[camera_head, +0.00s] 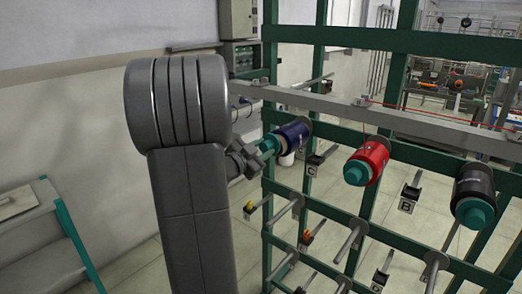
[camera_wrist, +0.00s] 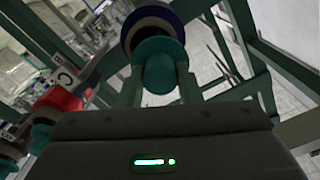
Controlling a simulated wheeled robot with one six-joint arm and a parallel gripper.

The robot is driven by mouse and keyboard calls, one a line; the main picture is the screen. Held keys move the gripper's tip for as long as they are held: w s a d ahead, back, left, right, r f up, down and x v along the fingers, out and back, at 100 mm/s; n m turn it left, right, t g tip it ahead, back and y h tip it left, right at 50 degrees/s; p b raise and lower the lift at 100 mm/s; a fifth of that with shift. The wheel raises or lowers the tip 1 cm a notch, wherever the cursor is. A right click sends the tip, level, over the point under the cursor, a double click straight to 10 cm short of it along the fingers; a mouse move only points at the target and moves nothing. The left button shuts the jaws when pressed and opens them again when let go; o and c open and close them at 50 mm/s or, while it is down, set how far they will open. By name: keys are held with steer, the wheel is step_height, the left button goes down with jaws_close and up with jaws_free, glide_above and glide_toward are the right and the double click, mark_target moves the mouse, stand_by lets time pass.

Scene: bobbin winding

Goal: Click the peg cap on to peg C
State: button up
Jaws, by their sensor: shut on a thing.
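My gripper (camera_head: 262,150) is at the front end of the blue bobbin (camera_head: 293,132), shut on a teal peg cap (camera_head: 268,146). In the wrist view, my gripper (camera_wrist: 158,85) has one finger on each side of the cap (camera_wrist: 160,62). Just beyond the cap are the brown core (camera_wrist: 150,28) and the dark blue rim of the bobbin (camera_wrist: 128,32). I cannot tell whether the cap touches the core or the peg.
A red bobbin (camera_head: 371,152) and a black bobbin (camera_head: 474,183) with teal ends sit further right on the green rack (camera_head: 268,220). Several bare pegs (camera_head: 348,243) stick out below. A bench (camera_head: 45,205) stands at the left.

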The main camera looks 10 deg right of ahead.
steer(key=o, duration=1.2)
steer(key=b+v, duration=0.2)
steer(key=v, duration=1.2)
steer(key=shift+d+b, duration=0.1)
steer(key=shift+b, duration=0.2)
